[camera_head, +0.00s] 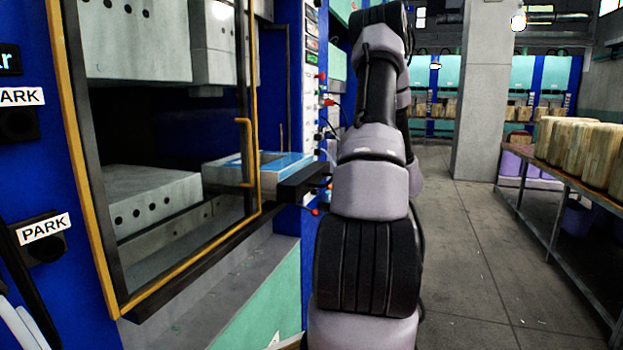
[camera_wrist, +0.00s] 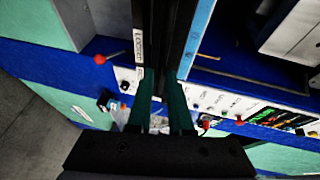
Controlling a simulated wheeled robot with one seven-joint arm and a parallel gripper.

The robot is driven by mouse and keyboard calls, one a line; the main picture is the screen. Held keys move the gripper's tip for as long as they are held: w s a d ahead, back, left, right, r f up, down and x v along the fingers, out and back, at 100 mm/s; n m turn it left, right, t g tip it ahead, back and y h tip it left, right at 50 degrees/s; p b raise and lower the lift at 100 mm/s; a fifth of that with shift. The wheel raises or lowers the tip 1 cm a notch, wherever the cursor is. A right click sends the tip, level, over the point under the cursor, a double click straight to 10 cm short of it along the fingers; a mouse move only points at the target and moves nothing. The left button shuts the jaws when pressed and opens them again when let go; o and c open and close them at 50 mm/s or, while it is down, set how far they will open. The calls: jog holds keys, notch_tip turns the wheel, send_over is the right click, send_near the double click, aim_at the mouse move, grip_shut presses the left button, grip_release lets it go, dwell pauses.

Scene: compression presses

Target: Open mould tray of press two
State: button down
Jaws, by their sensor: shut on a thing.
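The mould tray (camera_head: 290,160) is a pale box with a blue rim at the right side of the press opening in the head view. A dark bar (camera_head: 303,182) sticks out at its front, toward my arm. In the wrist view the blue rim (camera_wrist: 203,30) runs beside the dark bar (camera_wrist: 165,35). My gripper (camera_wrist: 161,90) has its two dark green fingers on either side of the bar's near end and is shut on it. In the head view my arm hides the gripper.
A yellow-edged guard frame (camera_head: 257,100) with a handle stands left of the tray. Inside lies a grey drilled block (camera_head: 150,195); another hangs above. Red knobs on the panel (camera_wrist: 240,122) sit close to my fingers. The floor (camera_head: 465,250) at right is clear up to a bench (camera_head: 580,188).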

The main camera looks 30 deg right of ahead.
jog(key=s+d, duration=0.6)
jog(key=s, duration=0.2)
jog(key=shift+f, duration=0.45)
jog(key=shift+a, duration=0.1)
jog(key=c, duration=0.9)
grip_release()
jog(key=shift+w, duration=0.1)
jog(key=shift+r, duration=0.1)
jog(key=v, duration=1)
jog(key=shift+s+d+r, duration=0.1)
jog(key=shift+s+d, duration=0.15)
jog(key=shift+s, duration=0.1)
